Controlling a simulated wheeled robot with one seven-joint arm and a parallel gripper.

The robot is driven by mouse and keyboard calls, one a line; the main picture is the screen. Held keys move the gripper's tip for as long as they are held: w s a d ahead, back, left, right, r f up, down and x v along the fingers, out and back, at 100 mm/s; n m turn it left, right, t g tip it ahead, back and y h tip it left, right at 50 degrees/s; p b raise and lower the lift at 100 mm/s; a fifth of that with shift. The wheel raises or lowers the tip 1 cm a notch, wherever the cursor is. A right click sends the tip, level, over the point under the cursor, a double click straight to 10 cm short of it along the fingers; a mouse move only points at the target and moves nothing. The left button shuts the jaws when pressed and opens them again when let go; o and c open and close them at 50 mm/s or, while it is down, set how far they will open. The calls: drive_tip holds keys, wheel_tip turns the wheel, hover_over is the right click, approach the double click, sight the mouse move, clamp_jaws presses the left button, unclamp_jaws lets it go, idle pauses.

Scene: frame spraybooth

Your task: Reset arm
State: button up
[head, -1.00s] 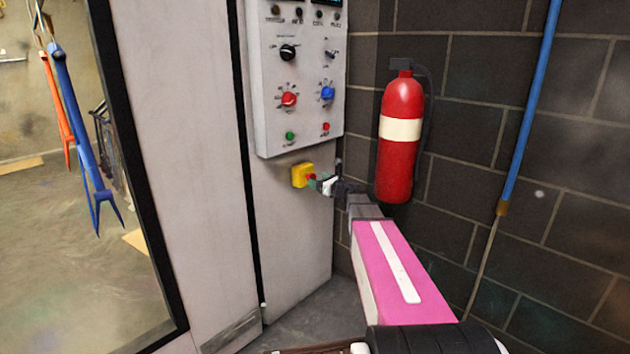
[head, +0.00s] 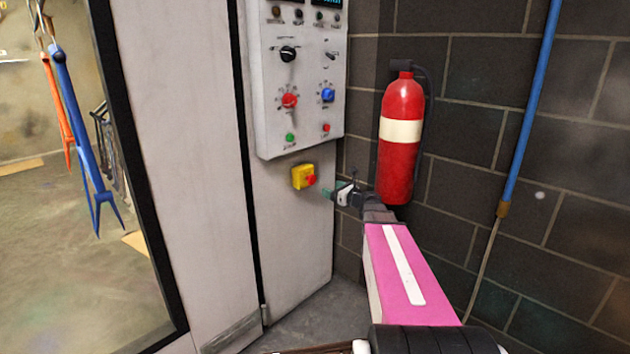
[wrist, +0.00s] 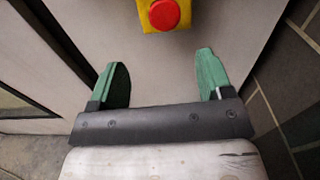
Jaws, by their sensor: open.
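My gripper (head: 329,193) is in front of the white cabinet, just right of and below a yellow box with a red emergency-stop button (head: 304,177). In the wrist view my gripper (wrist: 162,78) has its two green fingers spread wide with nothing between them. The red button (wrist: 165,14) on its yellow box shows at the top of the wrist view, beyond the fingertips and apart from them.
A control panel (head: 297,75) with knobs hangs above the button. A red fire extinguisher (head: 401,160) is on the dark block wall, close to my arm. A blue pipe (head: 532,110) runs down the wall. Blue and orange frames (head: 85,135) hang beyond the opening at left.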

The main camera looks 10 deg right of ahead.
drive_tip(key=s+a+f+n+g+h, duration=0.3)
drive_tip(key=s+a+f+n+g, duration=0.7)
drive_tip(key=s+f+n, duration=0.5)
drive_tip(key=s+d+f+n+g+h, duration=0.1)
drive_tip(key=s+f+n+g+h, duration=0.1)
drive_tip(key=s+n+h, duration=0.2)
drive_tip(key=s+d+f+n+g+h, duration=0.2)
drive_tip(key=s+f+n+h, duration=0.1)
drive_tip(key=s+n, duration=0.5)
drive_tip(key=shift+s+d+f+n+h, duration=0.2)
drive_tip(key=shift+f+n+h, duration=0.2)
drive_tip(key=shift+n, duration=0.2)
idle(0.6)
